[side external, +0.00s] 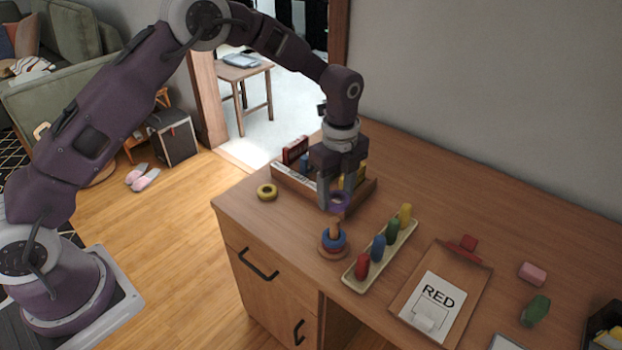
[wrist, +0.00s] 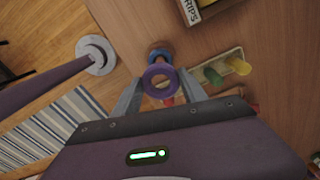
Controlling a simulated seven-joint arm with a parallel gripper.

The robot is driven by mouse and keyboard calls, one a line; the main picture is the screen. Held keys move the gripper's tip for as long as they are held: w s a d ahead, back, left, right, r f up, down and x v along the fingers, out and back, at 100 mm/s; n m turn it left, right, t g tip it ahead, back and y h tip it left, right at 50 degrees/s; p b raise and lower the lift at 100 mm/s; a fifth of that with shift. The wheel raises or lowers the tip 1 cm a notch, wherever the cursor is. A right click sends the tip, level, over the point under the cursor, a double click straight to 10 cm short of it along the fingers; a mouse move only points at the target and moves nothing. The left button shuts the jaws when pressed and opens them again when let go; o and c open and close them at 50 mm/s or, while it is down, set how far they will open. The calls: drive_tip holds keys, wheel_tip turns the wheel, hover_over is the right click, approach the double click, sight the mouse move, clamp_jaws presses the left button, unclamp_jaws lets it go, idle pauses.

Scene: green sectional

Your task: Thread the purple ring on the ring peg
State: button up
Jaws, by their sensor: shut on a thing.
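The purple ring (side external: 339,202) is held between the fingers of my gripper (side external: 336,200), which is shut on it. In the wrist view the purple ring (wrist: 160,69) lies flat between the two fingertips, its hole showing. The ring peg (side external: 335,226) stands upright on a round wooden base (side external: 334,250) on the desk, with a blue ring (side external: 334,241) around it low down. In the side view the held ring is above the peg's top and slightly to the right. In the wrist view the blue ring (wrist: 158,54) shows just beyond the purple ring, which partly hides it.
A wooden box (side external: 300,192) stands behind my gripper. A cream tray (side external: 352,284) with several colored pieces stands right of the peg. A clipboard (side external: 397,306) marked RED lies farther right. Desk in front of the peg is clear.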

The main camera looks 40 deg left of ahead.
sight(334, 218)
drive_tip(key=shift+f, duration=5)
drive_tip(key=o, duration=1.4)
wheel_tip(334, 218, up, 7)
drive_tip(key=shift+r, duration=0.1)
